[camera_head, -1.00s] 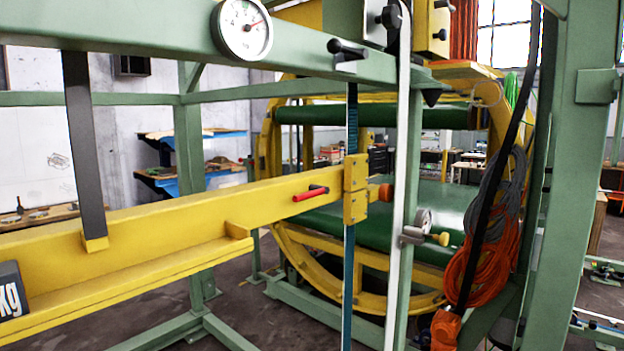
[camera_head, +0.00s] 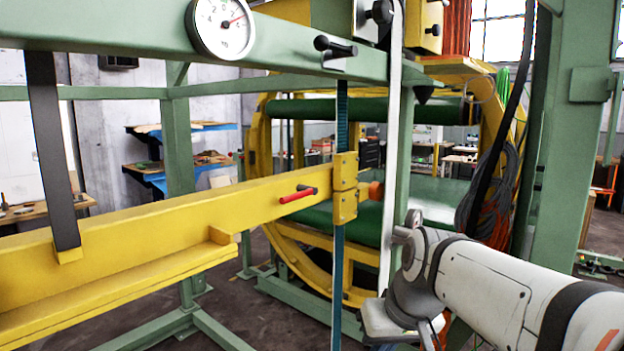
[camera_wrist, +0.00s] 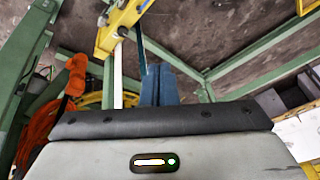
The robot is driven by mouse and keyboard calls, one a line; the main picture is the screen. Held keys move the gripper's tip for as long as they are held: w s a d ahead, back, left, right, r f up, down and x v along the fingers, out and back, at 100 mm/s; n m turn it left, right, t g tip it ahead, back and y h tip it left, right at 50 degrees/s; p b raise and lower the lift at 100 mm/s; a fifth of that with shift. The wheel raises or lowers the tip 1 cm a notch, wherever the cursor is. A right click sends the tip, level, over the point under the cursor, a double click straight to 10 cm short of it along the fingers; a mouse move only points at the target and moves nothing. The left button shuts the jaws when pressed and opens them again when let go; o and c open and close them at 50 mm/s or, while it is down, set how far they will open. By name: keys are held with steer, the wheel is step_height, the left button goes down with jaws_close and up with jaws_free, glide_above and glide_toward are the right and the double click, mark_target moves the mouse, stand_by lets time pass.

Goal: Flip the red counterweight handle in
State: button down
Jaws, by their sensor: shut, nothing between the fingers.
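The red counterweight handle (camera_head: 298,195) sticks out to the left from a dark pivot near the right end of the yellow beam (camera_head: 150,225). It lies nearly level, tilted slightly down at its free end. My arm comes in at the lower right in the head view, below and to the right of the handle, and apart from it. My gripper (camera_wrist: 160,88) shows in the wrist view as two dark blue fingers, shut together and empty. A yellow machine part (camera_wrist: 122,25) lies beyond the fingertips. I cannot make out the red handle for sure in the wrist view.
A green upper rail (camera_head: 120,30) with a round dial (camera_head: 221,27) runs above the beam. A green post (camera_head: 402,160) and a white strap (camera_head: 390,200) stand between my arm and the beam's end. An orange object (camera_wrist: 75,75) hangs at left in the wrist view.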

steer(key=w+a+r+n+t+y+p, duration=0.1)
steer(key=w+a+r+n+y, duration=0.1)
steer(key=w+r, duration=0.4)
steer(key=w+a+r+n+t+y+p, duration=0.1)
steer(key=w+r, duration=0.5)
steer(key=r, duration=0.8)
steer(key=w+a+r+n+t+y+p, duration=0.1)
steer(key=w+a+r+n+y, duration=0.2)
steer(key=r, duration=0.7)
steer(key=w+n, duration=0.2)
steer(key=w, duration=0.1)
steer(key=shift+w+a+y, duration=0.15)
steer(key=shift+a+y, duration=0.15)
steer(key=s+d+f+p+x, duration=0.1)
steer(key=f+p+x, duration=0.1)
steer(key=x, duration=1.1)
steer(key=shift+d+f, duration=0.15)
steer(key=shift+d, duration=0.05)
